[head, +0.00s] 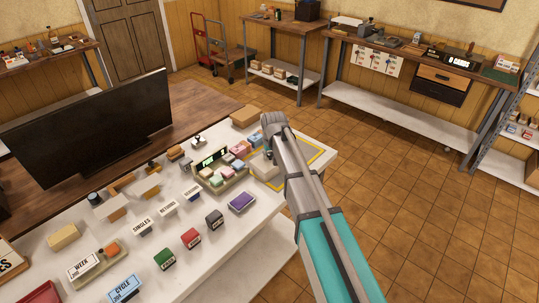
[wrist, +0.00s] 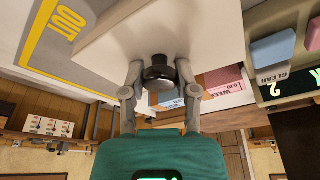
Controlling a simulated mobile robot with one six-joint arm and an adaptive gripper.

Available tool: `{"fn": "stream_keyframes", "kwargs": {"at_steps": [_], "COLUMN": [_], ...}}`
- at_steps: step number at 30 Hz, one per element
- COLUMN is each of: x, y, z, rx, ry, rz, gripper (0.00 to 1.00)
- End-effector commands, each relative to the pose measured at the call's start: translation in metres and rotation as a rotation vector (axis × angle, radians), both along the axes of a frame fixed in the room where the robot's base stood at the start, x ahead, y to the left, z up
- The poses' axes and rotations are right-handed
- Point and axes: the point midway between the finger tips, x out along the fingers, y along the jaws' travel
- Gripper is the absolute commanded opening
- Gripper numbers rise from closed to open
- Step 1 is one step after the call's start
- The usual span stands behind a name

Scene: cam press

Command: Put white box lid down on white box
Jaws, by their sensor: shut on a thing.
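My gripper (wrist: 159,80) is shut on the dark round knob (wrist: 158,66) of the white box lid (wrist: 150,28), with one finger on each side. The lid's pale flat top fills the upper middle of the wrist view. In the head view a pale box shape (head: 262,167) shows beside my arm, at the yellow-outlined mat on the table's right end. I cannot tell there whether it is the lid, the white box or both. The white box is not clearly visible in the wrist view, so contact between lid and box cannot be told.
The grey mat with a yellow outline and "OUT" (wrist: 42,45) lies beside the lid. A pink WEEKS box (wrist: 222,80) and a keyed unit (wrist: 275,60) are close by. A cardboard box (head: 245,116) stands behind, and a purple box (head: 242,201) lies nearer on the white table.

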Motion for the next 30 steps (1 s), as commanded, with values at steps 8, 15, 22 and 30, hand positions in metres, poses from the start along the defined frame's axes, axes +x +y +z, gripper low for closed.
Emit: {"fn": "stream_keyframes", "kwargs": {"at_steps": [8, 15, 22, 30], "x": [0.0, 0.0001, 0.0003, 0.0002], "y": [-0.0002, -0.0004, -0.0006, -0.0007], "z": [-0.0003, -0.004, -0.007, -0.007], "rx": [0.0, 0.0, 0.0, 0.0], "ry": [0.0, 0.0, 0.0, 0.0], "rz": [0.0, 0.0, -0.001, -0.001], "gripper": [0.0, 0.0, 0.0, 0.0]}}
